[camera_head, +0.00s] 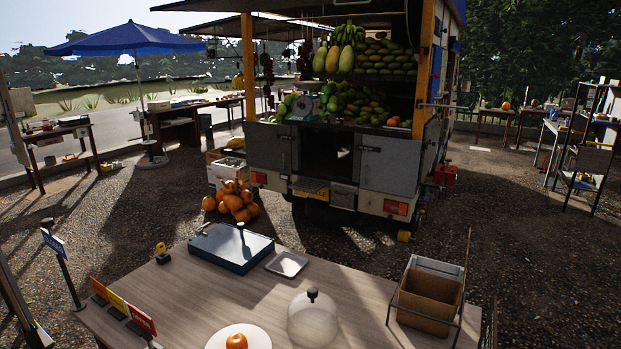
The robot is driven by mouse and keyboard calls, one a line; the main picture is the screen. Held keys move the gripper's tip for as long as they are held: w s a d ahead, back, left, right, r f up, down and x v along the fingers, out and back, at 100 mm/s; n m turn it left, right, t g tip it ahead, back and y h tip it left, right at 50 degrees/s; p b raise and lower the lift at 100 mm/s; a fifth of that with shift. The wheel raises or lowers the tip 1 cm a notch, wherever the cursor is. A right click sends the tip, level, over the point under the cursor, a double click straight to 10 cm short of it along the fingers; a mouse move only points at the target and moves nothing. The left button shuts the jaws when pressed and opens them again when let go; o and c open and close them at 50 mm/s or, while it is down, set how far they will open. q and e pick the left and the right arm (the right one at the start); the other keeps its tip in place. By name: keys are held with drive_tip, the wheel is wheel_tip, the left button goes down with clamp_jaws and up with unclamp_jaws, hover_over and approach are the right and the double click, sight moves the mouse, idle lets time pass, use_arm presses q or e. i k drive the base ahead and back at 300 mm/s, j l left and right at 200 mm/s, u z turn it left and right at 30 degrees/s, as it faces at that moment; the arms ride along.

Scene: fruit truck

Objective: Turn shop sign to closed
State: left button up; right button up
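A small blue sign (53,242) with pale lettering is on a dark post at the left, beside the table's left end. Its lettering is too small to read, so I cannot tell whether it says open or closed, or whether it is the shop sign. Red, orange and yellow label cards (118,302) stand along the table's left edge. Neither of my grippers is in view.
The wooden table (190,291) holds a blue box (231,249), a metal tray (287,264), a clear dome (313,318), a plate (255,331) with an orange fruit and a cardboard box (430,300). The fruit truck (393,166) stands behind. Gravel ground is open at left.

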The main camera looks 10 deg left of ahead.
sight(53, 243)
drive_tip(key=u, duration=1.7)
